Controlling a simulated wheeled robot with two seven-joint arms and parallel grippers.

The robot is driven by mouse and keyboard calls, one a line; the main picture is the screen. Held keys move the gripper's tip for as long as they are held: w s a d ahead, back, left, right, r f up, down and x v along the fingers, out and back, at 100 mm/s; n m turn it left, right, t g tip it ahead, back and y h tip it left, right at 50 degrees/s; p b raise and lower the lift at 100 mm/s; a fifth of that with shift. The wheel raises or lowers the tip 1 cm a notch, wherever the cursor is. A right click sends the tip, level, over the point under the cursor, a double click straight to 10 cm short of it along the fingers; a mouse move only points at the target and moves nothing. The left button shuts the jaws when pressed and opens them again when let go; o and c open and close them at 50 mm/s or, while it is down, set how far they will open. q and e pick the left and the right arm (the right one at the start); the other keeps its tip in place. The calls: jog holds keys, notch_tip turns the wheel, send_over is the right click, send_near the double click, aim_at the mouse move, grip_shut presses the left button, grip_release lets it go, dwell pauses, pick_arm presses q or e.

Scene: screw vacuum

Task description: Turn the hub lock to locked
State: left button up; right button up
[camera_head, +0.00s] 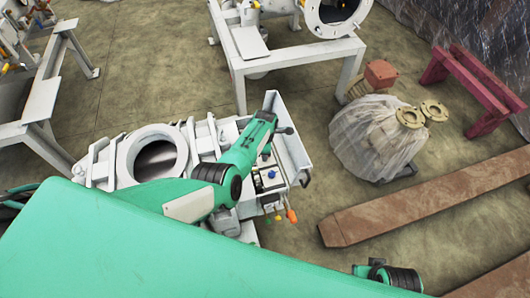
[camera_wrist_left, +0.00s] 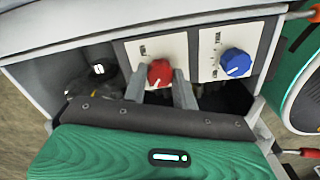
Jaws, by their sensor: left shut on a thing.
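A red knob (camera_wrist_left: 160,73) sits on a pale panel plate in the left wrist view. My left gripper (camera_wrist_left: 161,84) has one grey finger on each side of it and is shut on it. A pale mark shows near the knob's lower left edge. A blue knob (camera_wrist_left: 235,62) is on the plate to the right, apart from the fingers; it also shows in the head view (camera_head: 272,174). The plate labels are too small to read, so I cannot tell which knob is the hub lock. In the head view my left arm hides the fingers. My right gripper is out of view.
The white machine has a round open port (camera_head: 157,155) left of the panel. An orange-tipped lever (camera_head: 291,216) sticks out below the panel. A plastic-wrapped object (camera_head: 375,138) and rusty beams (camera_head: 430,195) lie to the right. Concrete floor between them is clear.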

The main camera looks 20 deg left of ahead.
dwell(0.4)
pick_arm(q)
jog(key=o, duration=1)
jog(key=shift+r, duration=0.3)
notch_tip(320, 180, up, 13)
jog(key=p, duration=0.5)
jog(key=shift+r, duration=0.1)
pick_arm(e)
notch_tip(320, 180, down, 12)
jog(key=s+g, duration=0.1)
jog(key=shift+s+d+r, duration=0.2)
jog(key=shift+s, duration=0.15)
